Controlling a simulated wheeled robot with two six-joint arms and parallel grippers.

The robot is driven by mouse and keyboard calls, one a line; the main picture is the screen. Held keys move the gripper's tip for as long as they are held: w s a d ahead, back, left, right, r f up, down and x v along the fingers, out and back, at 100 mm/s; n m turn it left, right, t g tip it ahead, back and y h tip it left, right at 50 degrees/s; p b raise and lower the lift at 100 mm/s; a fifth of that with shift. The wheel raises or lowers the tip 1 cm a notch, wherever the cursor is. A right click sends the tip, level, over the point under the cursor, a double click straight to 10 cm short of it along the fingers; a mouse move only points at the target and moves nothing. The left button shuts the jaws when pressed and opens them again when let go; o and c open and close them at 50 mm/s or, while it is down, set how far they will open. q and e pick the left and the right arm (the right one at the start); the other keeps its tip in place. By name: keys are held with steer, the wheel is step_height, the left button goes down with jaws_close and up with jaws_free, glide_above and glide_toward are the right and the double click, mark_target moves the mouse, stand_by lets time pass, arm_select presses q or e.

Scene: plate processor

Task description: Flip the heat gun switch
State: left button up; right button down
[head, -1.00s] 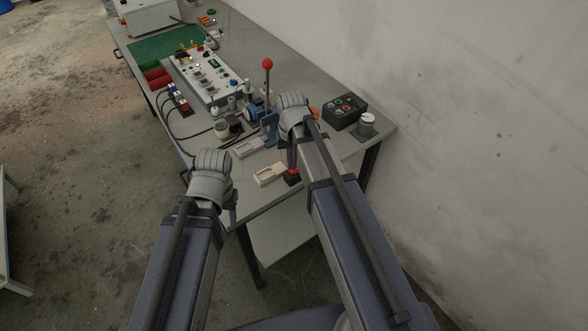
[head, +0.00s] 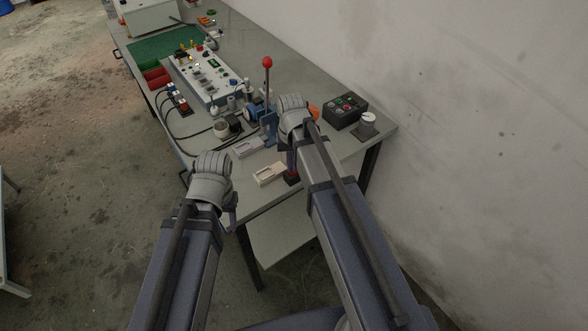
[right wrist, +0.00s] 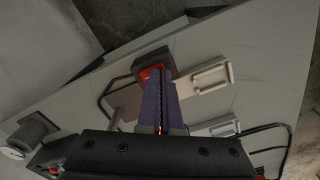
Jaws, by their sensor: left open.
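A small black box with a red switch (right wrist: 150,72) lies by the table's near edge; in the head view the black box (head: 292,181) shows beneath my right gripper. My right gripper (right wrist: 159,76) has its two purple fingers together, with nothing seen between the tips. The tips are over or against the red switch; contact cannot be told. In the head view my right gripper (head: 291,170) points down at the box. My left gripper (head: 232,216) hangs near the table's left front edge, mostly hidden behind its wrist. An orange part (head: 315,112) behind my right wrist may be the heat gun.
Two pale blocks with recesses, one white (head: 270,174) and one grey (head: 249,147), lie left of the box. A red-knobbed lever (head: 267,63) stands behind them. A black button box (head: 345,111) and a dial (head: 367,123) are at the right. The table's (head: 335,155) front right is clear.

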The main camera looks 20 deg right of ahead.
step_height(320, 180, up, 7)
steer(key=p, duration=0.7)
arm_select(q)
step_height(320, 180, up, 7)
steer(key=shift+f, duration=0.1)
arm_select(e)
steer(key=s+a+n+h, duration=0.1)
steer(key=s+a+n, duration=0.4)
steer(key=s+a, duration=0.5)
steer(key=s, duration=0.4)
steer(key=shift+s+a+n, duration=0.15)
steer(key=shift+a+n, duration=0.05)
steer(key=shift+n, duration=0.2)
arm_select(q)
steer(key=shift+s, duration=0.1)
steer(key=shift+c, duration=0.3)
arm_select(e)
steer(key=shift+s, duration=0.1)
stand_by(0.6)
